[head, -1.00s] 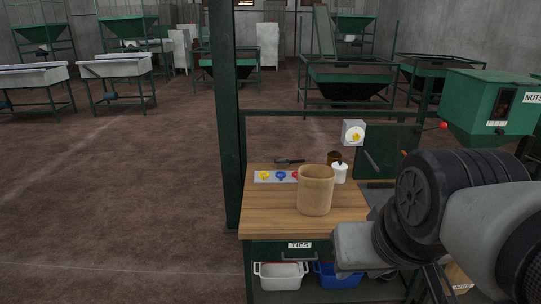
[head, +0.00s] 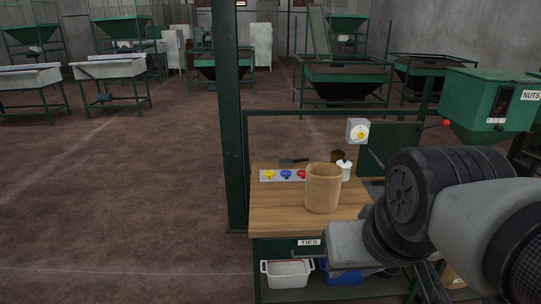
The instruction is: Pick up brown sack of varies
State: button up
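A brown sack (head: 322,188), open at the top, stands upright on the wooden worktop (head: 275,218) of a green bench. Its contents cannot be seen. My arm reaches in from the right edge, and its grey end (head: 345,245) is over the bench's front, below and to the right of the sack in the picture. No fingers can be made out, so whether my gripper is open or shut does not show. Another brown sack-like thing (head: 455,277) with a label shows partly at the lower right, behind my arm.
A tray with yellow, blue and red ties (head: 286,175), a dark-handled tool (head: 293,160), a white jar (head: 344,171) and a dial (head: 358,131) are near the sack. A green post (head: 230,120) stands left. A white bin (head: 287,273) and a blue bin (head: 340,276) are below.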

aim_at(323, 180)
jog(key=i+l+z, duration=0.25)
jog(key=i, duration=0.6)
jog(key=i+z, duration=0.3)
jog(key=i, duration=0.55)
